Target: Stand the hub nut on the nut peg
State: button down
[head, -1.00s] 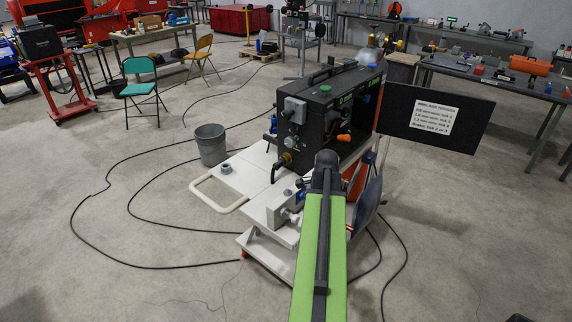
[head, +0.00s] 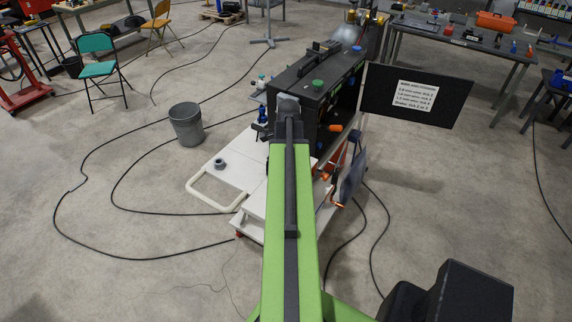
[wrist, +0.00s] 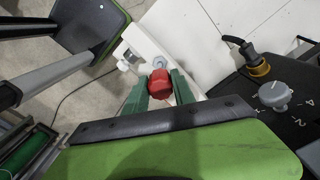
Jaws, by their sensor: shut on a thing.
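In the wrist view a red, faceted, knob-like piece, apparently the hub nut (wrist: 159,87), sits between the two green fingers of my gripper (wrist: 158,76). My gripper is shut on it. Just beyond it, a small grey fitting (wrist: 160,62) shows on a white block (wrist: 147,43); I cannot tell whether this is the nut peg or whether the nut touches it. In the head view my arm hides the gripper and the nut.
A black machine (head: 300,85) stands behind my arm, its dial (wrist: 273,94) at right in the wrist view. A white cart top (head: 228,180) carries a grey ring-like part (head: 220,163). A grey bucket (head: 186,124) and cables lie left. A black sign panel (head: 375,90) juts right.

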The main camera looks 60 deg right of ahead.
jog(key=shift+s+f+b, duration=0.1)
jog(key=shift+f+b, duration=2.85)
jog(key=shift+f+b, duration=1.25)
jog(key=c, duration=1)
grip_release()
jog(key=shift+r, duration=0.1)
jog(key=shift+o, duration=0.2)
notch_tip(320, 180, up, 18)
jog(key=p, duration=1.7)
jog(key=shift+f+p, duration=0.2)
jog(key=shift+p, duration=0.2)
jog(key=shift+f, duration=0.1)
